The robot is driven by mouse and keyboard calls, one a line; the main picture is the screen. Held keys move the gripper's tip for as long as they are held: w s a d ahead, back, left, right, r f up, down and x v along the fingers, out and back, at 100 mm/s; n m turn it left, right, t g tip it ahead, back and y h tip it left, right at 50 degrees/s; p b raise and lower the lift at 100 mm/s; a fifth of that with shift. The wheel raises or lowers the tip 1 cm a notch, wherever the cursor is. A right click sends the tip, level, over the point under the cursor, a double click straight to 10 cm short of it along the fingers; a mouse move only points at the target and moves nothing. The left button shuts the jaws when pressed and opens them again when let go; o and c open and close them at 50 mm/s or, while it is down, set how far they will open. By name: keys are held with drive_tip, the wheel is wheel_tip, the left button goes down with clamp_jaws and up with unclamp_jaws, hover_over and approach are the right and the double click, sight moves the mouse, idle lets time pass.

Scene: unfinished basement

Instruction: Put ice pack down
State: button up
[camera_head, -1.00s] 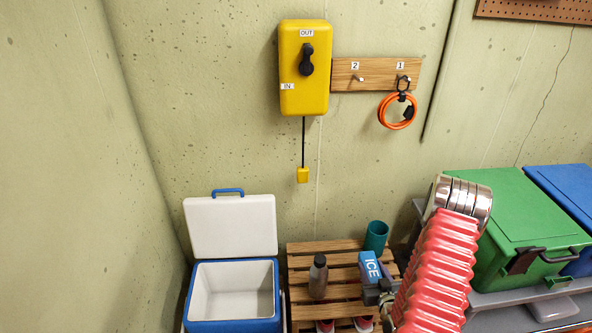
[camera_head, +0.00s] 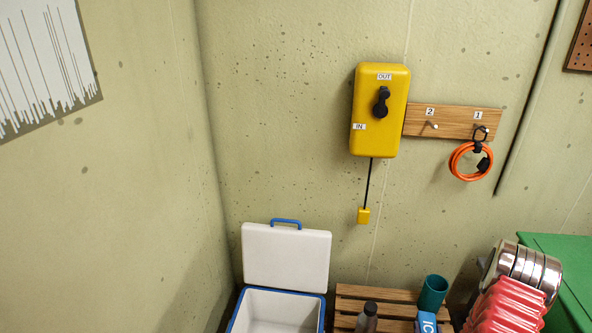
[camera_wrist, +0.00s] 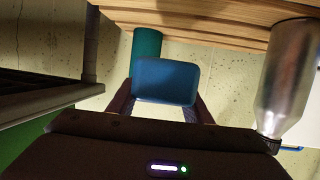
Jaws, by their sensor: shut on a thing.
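The blue ice pack (camera_head: 427,322), with white lettering, shows at the bottom edge of the head view, in front of the teal cup (camera_head: 432,293) and over the slatted wooden bench (camera_head: 380,292). In the wrist view the ice pack (camera_wrist: 165,82) sits between the two fingers of my gripper (camera_wrist: 164,100), which is shut on it. I cannot tell whether the pack touches the slats. The open cooler (camera_head: 238,312), blue and white with its lid (camera_head: 286,257) raised, stands left of the bench. My gripper is cut off below the head view.
A grey bottle (camera_head: 367,318) stands on the bench left of the pack; it also shows close at right in the wrist view (camera_wrist: 288,85). A green bin (camera_head: 572,262) is at the right. A yellow wall box (camera_head: 380,110) and orange cable (camera_head: 471,160) hang above.

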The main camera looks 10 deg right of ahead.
drive_tip(key=w+a+r+n+y, duration=0.1)
drive_tip(key=w+a+r, duration=0.4)
drive_tip(key=a+r, duration=0.5)
drive_tip(key=w+a+r+n+y, duration=0.2)
drive_tip(key=w+a+r, duration=0.3)
drive_tip(key=a+r, duration=0.5)
drive_tip(key=w+a+r+n+t+y, duration=0.1)
drive_tip(key=w+a+r+y, duration=0.2)
drive_tip(key=a+r, duration=0.8)
drive_tip(key=w+a, duration=0.1)
drive_tip(key=w, duration=0.1)
drive_tip(key=shift+w+a+n, duration=0.35)
drive_tip(key=shift+w+n, duration=0.05)
drive_tip(key=s+f, duration=0.5)
drive_tip(key=f, duration=0.1)
drive_tip(key=shift+f, duration=0.15)
drive_tip(key=shift+s, duration=0.1)
